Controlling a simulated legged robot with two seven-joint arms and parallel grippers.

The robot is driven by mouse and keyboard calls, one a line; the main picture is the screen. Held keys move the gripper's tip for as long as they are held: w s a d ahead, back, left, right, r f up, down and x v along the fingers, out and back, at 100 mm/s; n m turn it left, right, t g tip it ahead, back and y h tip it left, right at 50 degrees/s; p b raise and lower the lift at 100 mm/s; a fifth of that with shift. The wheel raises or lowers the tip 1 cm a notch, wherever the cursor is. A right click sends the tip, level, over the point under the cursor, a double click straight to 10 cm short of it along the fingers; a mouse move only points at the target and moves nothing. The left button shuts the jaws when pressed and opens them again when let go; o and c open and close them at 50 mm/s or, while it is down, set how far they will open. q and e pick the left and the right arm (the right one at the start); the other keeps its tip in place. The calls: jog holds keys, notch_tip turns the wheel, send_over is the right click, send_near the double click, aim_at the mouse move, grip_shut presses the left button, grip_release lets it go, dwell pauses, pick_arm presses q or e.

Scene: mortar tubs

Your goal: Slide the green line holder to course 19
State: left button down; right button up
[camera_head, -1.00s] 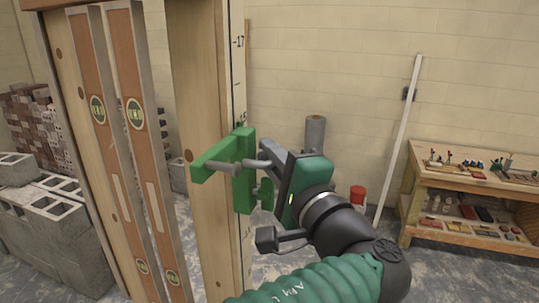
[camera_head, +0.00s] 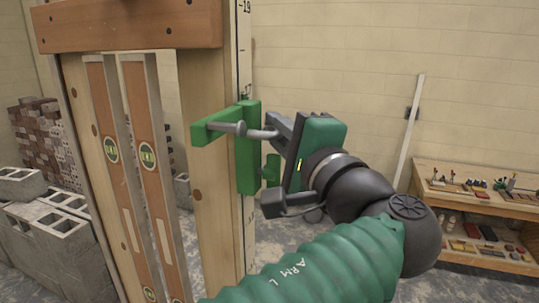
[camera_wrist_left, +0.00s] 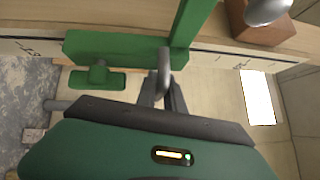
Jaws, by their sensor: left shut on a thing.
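The green line holder (camera_head: 248,150) sits on the edge of an upright wooden pole (camera_head: 212,190), its arm reaching left across the pole's face. A scale strip (camera_head: 244,50) runs up the pole's edge, with 19 readable near the top of the head view, well above the holder. A mark just above the holder is too small to read. My left gripper (camera_head: 262,133) is shut on the holder from the right. My right gripper is not in view.
A wooden crosspiece (camera_head: 130,27) spans the top left. Two levels (camera_head: 150,160) stand behind the pole on the left, with grey blocks (camera_head: 45,225) beyond. A tool bench (camera_head: 480,200) stands at the right. The scale's edge above the holder looks clear.

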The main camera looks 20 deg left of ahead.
pick_arm(q)
notch_tip(320, 180, up, 14)
jog(key=p, duration=0.7)
jog(key=shift+d+r, duration=0.15)
jog(key=shift+d, duration=0.05)
